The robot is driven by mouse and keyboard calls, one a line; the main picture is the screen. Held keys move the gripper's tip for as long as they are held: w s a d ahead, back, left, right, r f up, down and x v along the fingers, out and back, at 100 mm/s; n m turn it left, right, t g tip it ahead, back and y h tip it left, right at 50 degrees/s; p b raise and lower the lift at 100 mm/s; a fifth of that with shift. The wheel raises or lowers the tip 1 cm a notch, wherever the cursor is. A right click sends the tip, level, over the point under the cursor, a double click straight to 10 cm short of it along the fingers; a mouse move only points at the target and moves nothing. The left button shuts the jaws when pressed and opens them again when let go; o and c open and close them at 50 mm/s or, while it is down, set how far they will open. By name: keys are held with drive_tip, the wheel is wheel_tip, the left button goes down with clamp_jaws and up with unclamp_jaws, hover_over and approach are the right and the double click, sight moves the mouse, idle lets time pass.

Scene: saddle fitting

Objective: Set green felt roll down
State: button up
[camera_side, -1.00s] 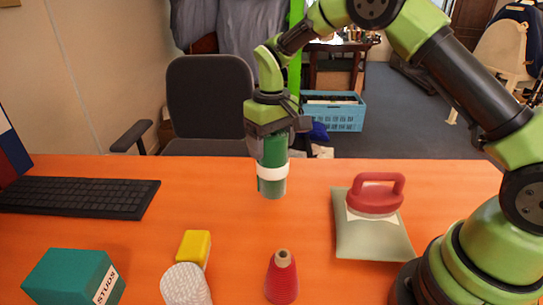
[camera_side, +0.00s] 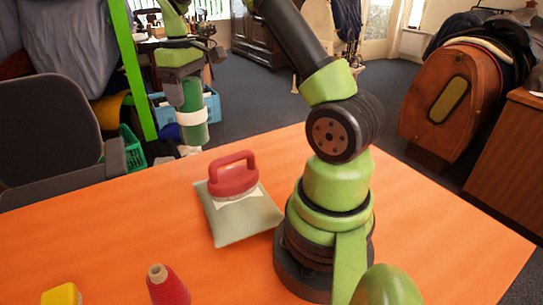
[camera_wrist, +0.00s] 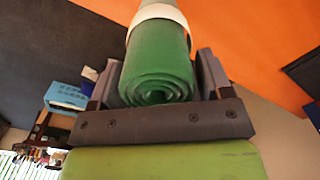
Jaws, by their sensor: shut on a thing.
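The green felt roll (camera_side: 194,135) hangs upright below my gripper (camera_side: 186,88) in the side view. A white band (camera_side: 191,117) goes around it. Its lower end shows against the table's back edge, and I see no contact with the table. In the wrist view the roll's coiled green end (camera_wrist: 158,82) sits between the two dark fingers of my gripper (camera_wrist: 159,68), which are shut on it. The white band (camera_wrist: 157,13) shows farther along the roll. The far end of the roll is hidden there.
A red-handled piece (camera_side: 233,178) rests on a grey-green pad (camera_side: 240,220) on the orange table (camera_side: 110,225). A red cone (camera_side: 168,288) and a yellow block (camera_side: 62,294) stand at the front left. A dark chair (camera_side: 50,130) is behind. The left-middle table is clear.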

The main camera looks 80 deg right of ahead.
drive_tip(key=s+d, duration=1.3)
drive_tip(key=s, duration=0.3)
wheel_tip(320, 180, down, 10)
drive_tip(key=shift+a, duration=0.15)
drive_tip(key=shift+s+f, duration=0.1)
drive_tip(key=o, duration=1.2)
